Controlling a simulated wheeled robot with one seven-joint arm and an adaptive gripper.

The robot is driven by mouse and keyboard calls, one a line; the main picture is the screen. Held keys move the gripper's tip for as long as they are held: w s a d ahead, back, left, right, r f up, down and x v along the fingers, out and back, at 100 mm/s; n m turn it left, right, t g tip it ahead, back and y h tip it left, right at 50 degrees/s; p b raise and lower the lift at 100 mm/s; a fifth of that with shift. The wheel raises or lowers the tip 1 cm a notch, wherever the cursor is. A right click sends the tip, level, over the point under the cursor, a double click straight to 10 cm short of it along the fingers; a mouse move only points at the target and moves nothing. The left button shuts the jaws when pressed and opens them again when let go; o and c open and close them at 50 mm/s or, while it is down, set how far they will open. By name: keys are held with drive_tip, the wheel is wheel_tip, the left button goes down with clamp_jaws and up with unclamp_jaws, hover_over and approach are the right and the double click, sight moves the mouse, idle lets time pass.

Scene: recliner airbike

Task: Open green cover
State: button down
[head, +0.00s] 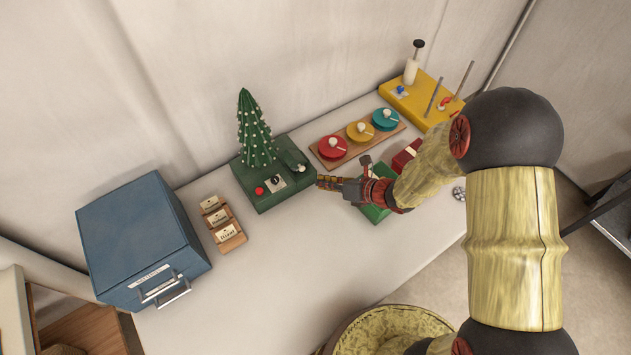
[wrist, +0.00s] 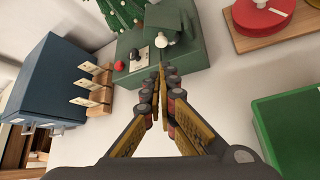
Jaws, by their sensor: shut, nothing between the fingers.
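A green box (head: 270,198) with a small decorated tree (head: 255,130) stands on the table; it also shows in the wrist view (wrist: 190,58). A small dark green cover (head: 291,160) sits on its top at the right, with a white knob by its front edge. In the wrist view the cover (wrist: 172,16) looks tilted, with white round parts at its lower edge; I cannot tell how far open it is. My gripper (head: 321,182) is shut and empty, just in front of the box's right side. In the wrist view its fingertips (wrist: 161,73) point at the box below the cover.
A red button (wrist: 120,66) and a dark knob are left of the cover. A wooden board with red, yellow and teal discs (head: 333,147) lies behind right. Another green box (head: 374,213) is under my arm. Wooden card blocks (head: 222,222) and a blue cabinet (head: 140,240) stand left.

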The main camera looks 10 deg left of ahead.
drive_tip(key=b+x, duration=0.2)
drive_tip(key=x, duration=0.7)
drive_tip(key=shift+s+d+r+m+g+y+p, duration=0.1)
drive_tip(key=shift+r+m+g+y+p, duration=0.25)
drive_tip(key=shift+p, duration=0.35)
drive_tip(key=m+g+y+p, duration=0.2)
drive_tip(key=m+y+p, duration=0.3)
drive_tip(key=p, duration=0.2)
approach(296, 162)
drive_tip(key=shift+w+a+f+n+t, duration=0.15)
drive_tip(key=shift+w+a, duration=0.2)
drive_tip(key=shift+a, duration=0.25)
drive_tip(key=shift+w+a+f+n+t, duration=0.1)
drive_tip(key=shift+w+a, duration=0.25)
drive_tip(key=shift+a, duration=0.25)
idle(0.4)
